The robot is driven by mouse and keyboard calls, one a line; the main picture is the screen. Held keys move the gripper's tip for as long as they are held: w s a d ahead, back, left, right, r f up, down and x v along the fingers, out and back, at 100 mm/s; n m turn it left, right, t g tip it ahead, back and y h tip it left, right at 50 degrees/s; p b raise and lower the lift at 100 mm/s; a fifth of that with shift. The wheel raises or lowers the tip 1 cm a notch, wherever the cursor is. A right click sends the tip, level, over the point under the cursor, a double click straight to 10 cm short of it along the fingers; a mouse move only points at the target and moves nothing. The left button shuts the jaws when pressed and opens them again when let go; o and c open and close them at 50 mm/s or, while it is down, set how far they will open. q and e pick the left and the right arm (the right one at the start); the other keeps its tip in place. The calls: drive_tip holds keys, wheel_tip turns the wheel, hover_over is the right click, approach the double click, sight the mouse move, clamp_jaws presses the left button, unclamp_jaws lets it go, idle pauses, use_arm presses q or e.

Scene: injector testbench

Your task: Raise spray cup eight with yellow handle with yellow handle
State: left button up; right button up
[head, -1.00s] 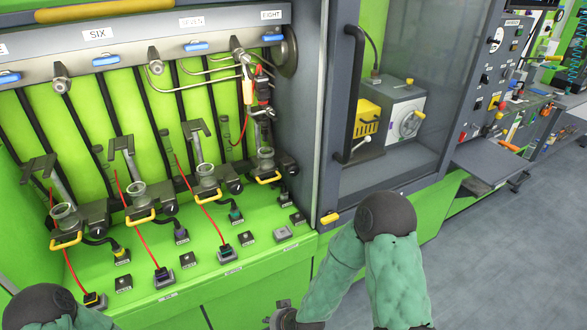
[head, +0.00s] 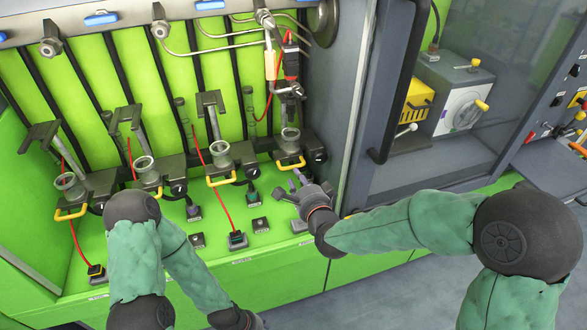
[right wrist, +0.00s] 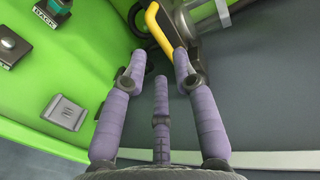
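Spray cup eight is the rightmost grey cup (head: 290,138) in the row, under the hanging injector. Its yellow handle (head: 292,163) points down toward the front. My right gripper (head: 302,186) is just below and in front of this handle. In the right wrist view its three purple fingers (right wrist: 160,72) are spread, with nothing between them. The yellow handle (right wrist: 157,28) shows there just beyond the fingertips, near the right finger; I cannot tell whether they touch. My left gripper (head: 238,318) is low at the bottom edge, mostly cut off, its fingers hidden.
Other cups with yellow handles (head: 221,180) stand to the left. A red cable (head: 225,205) runs down to a socket on the green bench. A dark cabinet post (head: 357,110) stands close on the right. A grey button (right wrist: 65,112) lies left of my right fingers.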

sight(291, 168)
drive_tip(key=b+x, duration=0.1)
drive_tip(key=x, duration=0.6)
clamp_jaws()
